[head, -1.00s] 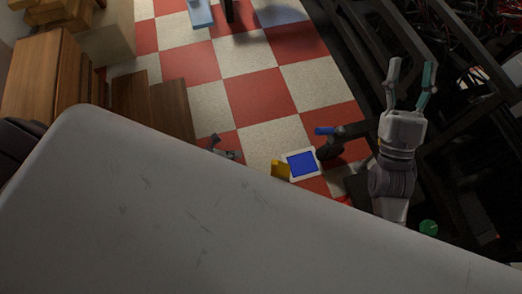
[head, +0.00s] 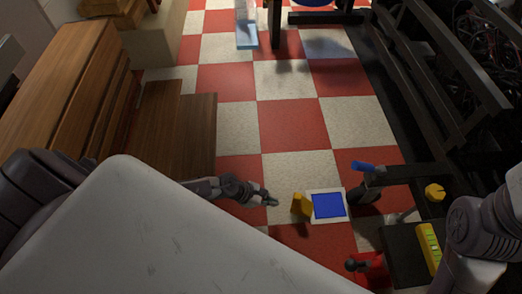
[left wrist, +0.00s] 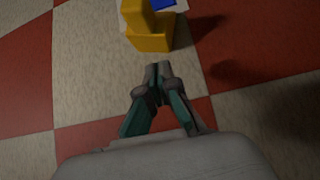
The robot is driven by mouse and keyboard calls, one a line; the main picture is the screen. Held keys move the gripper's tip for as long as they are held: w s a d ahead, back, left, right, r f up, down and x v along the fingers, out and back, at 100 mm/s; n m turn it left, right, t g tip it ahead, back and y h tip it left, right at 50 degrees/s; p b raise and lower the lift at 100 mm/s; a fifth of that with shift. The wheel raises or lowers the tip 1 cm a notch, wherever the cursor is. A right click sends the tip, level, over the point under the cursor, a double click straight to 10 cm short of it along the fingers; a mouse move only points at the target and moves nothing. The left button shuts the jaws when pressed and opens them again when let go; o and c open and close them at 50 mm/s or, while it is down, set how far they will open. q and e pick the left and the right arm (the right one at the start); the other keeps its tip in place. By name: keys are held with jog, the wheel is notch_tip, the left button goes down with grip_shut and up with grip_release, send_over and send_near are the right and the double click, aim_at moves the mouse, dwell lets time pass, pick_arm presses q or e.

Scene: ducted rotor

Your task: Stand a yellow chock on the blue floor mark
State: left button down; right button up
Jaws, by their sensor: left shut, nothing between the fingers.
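The yellow chock (head: 301,205) stands on the floor tiles at the left edge of the blue floor mark (head: 328,205), a blue square with a white border. I cannot tell whether the chock's base touches the border. My left gripper (head: 270,201) is shut and empty, low, just left of the chock and apart from it. In the left wrist view the shut fingertips (left wrist: 158,72) point at the chock (left wrist: 150,32), with a corner of the blue mark (left wrist: 163,3) behind it.
A blue-handled dark fixture (head: 365,185) stands right of the mark. A dark platform with a yellow level (head: 429,248) and a red object (head: 368,268) lie to the lower right. Wooden steps (head: 160,145) stand left. Tiles beyond the mark are clear.

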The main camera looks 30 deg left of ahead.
pick_arm(q)
jog(key=shift+w+d+f, duration=0.15)
jog(key=shift+w+d, duration=0.5)
jog(key=shift+d, duration=0.3)
jog(key=shift+w+d+f, duration=0.1)
jog(key=shift+w+d, duration=0.55)
jog(key=shift+d, duration=0.3)
jog(key=shift+w+d, duration=0.2)
jog(key=shift+d, duration=0.15)
send_over(309, 205)
jog(key=shift+a, duration=0.1)
jog(key=shift+w+d, duration=0.1)
jog(key=shift+d, duration=0.15)
jog(key=shift+a, duration=0.15)
